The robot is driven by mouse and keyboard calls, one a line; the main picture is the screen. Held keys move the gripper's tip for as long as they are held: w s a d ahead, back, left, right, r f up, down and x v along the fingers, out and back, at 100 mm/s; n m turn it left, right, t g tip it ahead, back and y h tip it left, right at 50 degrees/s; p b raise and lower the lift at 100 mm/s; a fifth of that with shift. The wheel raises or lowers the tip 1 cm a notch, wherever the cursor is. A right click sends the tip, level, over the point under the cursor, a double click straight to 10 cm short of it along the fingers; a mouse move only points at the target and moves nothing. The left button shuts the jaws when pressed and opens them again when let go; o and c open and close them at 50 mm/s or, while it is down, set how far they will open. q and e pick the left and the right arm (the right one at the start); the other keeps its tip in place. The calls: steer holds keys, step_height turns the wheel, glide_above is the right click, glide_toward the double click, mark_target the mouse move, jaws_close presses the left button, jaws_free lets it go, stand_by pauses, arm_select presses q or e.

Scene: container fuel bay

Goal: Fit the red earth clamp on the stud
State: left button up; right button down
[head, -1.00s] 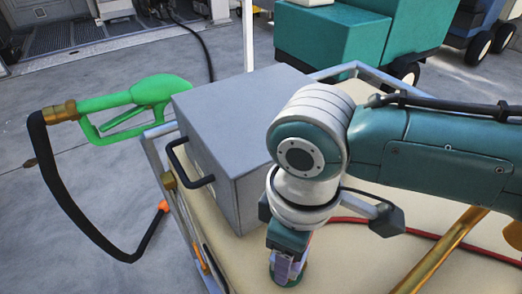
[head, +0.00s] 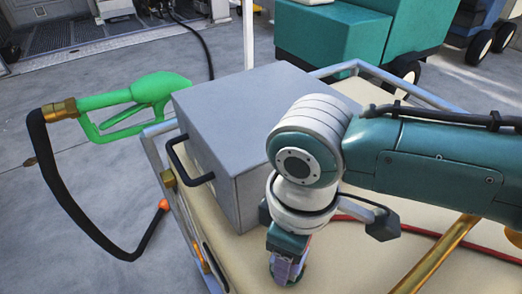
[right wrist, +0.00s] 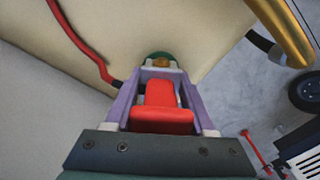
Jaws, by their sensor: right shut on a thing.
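My right gripper (head: 284,270) points down over the cream top of the cart, in front of the grey box. In the right wrist view, its purple fingers (right wrist: 160,75) are shut on the red earth clamp (right wrist: 162,108). A green round base (right wrist: 158,54) with a brass-coloured stud (right wrist: 160,63) shows right at the fingertips, beyond the clamp. I cannot tell whether the clamp is around the stud or just short of it. The green base also shows under the fingertips in the head view (head: 291,279). My left gripper is not in view.
The grey box (head: 235,125) stands close behind my right gripper. A red cable (head: 420,231) lies across the cream top (head: 345,260). A brass pipe (head: 440,255) is at right. A green fuel nozzle (head: 140,95) with black hose is at left.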

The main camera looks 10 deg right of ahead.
steer(key=shift+c, duration=0.8)
jaws_free()
steer(key=shift+r, duration=0.1)
step_height(320, 180, up, 10)
steer(key=p, duration=0.3)
